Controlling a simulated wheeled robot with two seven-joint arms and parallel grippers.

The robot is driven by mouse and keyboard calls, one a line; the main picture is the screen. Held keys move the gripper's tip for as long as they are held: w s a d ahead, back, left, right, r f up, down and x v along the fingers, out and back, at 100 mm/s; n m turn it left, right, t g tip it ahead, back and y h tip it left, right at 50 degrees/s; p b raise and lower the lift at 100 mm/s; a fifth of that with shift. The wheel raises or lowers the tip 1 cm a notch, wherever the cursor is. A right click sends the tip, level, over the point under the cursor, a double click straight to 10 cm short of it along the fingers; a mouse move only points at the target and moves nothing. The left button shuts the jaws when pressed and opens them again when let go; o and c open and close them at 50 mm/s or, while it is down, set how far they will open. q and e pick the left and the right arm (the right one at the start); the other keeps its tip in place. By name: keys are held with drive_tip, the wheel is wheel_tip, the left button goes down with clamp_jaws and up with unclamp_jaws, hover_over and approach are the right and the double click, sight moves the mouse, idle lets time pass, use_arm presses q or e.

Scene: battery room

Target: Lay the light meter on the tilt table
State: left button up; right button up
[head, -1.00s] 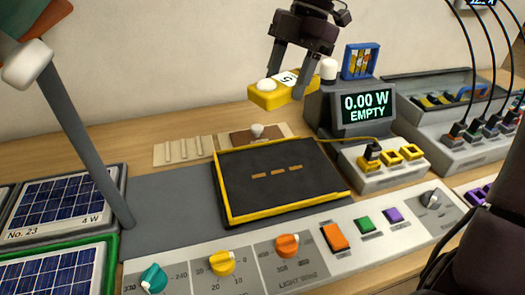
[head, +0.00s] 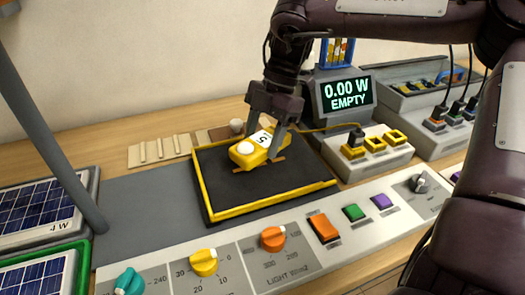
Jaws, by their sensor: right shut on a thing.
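The light meter (head: 246,154) is a yellow block with a white dome at one end and a white label marked 5. My right gripper (head: 268,135) is shut on it, with one finger on each side. The meter is over the middle of the tilt table (head: 215,190), a dark plate with a yellow rim. I cannot tell whether its underside touches the plate. The meter hides most of the orange dashes on the plate. My left gripper is not in view.
A display (head: 347,94) reading 0.00 W EMPTY stands behind, beside a block with yellow sockets (head: 375,144). A panel of knobs and buttons (head: 290,250) runs along the front. Solar panels (head: 40,212) and a grey post (head: 50,130) are at left.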

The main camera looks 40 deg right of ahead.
sight(262, 150)
wheel_tip(262, 150, down, 3)
drive_tip(key=shift+r, duration=0.1)
drive_tip(key=shift+f, duration=0.4)
drive_tip(key=shift+d, duration=0.1)
drive_tip(key=o, duration=1.1)
drive_tip(key=shift+c, duration=0.2)
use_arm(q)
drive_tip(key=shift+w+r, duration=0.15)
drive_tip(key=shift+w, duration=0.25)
use_arm(e)
drive_tip(key=p+v, duration=0.1)
drive_tip(key=v, duration=1)
drive_tip(key=shift+p, duration=0.35)
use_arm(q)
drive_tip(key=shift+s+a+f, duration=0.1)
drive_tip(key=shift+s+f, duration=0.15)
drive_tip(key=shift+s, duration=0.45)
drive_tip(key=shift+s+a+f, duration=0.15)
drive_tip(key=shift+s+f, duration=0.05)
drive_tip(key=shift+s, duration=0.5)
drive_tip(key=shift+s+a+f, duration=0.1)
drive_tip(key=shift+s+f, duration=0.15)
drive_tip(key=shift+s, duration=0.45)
use_arm(e)
drive_tip(key=shift+d+r, duration=0.2)
drive_tip(key=shift+r, duration=0.3)
